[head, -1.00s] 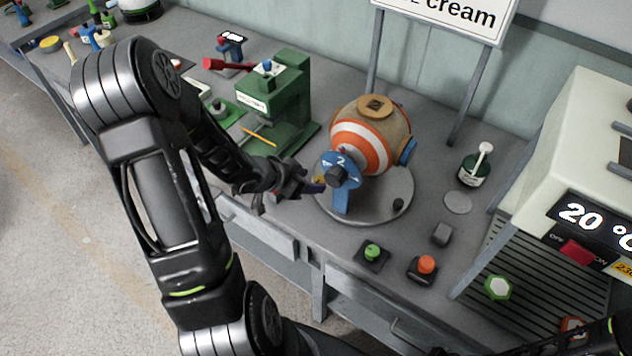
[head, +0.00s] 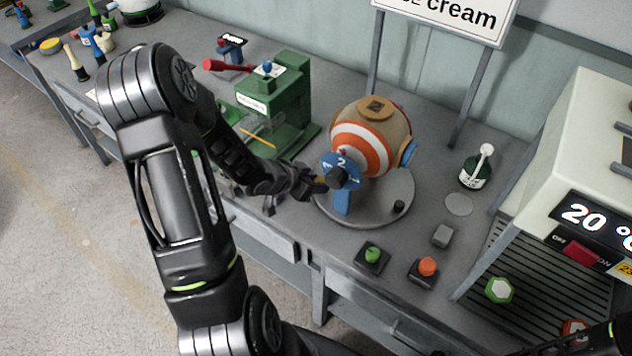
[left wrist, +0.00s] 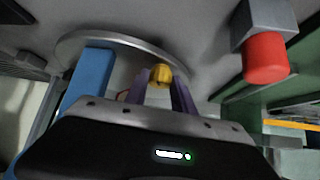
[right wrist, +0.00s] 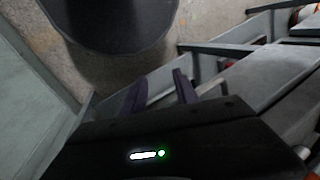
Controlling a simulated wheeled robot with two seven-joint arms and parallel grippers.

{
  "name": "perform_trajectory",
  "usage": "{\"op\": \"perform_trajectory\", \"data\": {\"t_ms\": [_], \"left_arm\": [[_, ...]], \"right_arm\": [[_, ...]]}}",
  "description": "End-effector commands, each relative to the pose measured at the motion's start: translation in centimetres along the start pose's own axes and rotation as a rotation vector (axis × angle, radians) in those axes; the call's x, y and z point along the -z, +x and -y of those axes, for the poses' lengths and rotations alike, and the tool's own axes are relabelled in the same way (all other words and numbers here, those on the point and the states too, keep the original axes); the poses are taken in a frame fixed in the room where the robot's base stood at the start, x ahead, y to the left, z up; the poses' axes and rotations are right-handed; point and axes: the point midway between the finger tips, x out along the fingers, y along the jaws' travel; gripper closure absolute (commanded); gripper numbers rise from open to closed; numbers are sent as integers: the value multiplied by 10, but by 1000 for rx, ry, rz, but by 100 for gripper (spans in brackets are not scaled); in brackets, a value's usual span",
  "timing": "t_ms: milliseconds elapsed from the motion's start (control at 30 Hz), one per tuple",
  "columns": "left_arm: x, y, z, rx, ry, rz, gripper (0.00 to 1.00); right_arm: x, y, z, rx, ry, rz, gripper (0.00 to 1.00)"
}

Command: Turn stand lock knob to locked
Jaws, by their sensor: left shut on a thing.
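The ball press stand has a round grey base (head: 372,212) and a blue upright (head: 342,203) with a blue numbered disc (head: 328,165). A striped orange, white and tan ball (head: 362,142) is mounted on it. A small yellow knob (left wrist: 160,75) sits between the fingertips of my left gripper (left wrist: 157,84), low beside the blue upright. My left gripper also shows in the head view (head: 318,183), shut on this knob at the left of the stand. The fingers mostly hide the knob there. My right gripper (right wrist: 157,85) is open and empty, away from the stand.
Green (head: 372,253) and orange (head: 428,266) buttons are in front.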

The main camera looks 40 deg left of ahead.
Motion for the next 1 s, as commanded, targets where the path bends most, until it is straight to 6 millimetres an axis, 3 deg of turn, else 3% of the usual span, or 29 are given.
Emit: {"op": "perform_trajectory", "data": {"t_ms": [200,633,1000], "left_arm": [[0,0,0,0,0,0,100],[0,-1,1,-15,15,1,100],[2,-1,4,-138,139,1,100]], "right_arm": [[0,0,0,0,0,0,64],[0,-4,1,-1,0,1,64],[-1,-20,5,-6,3,7,64]]}}
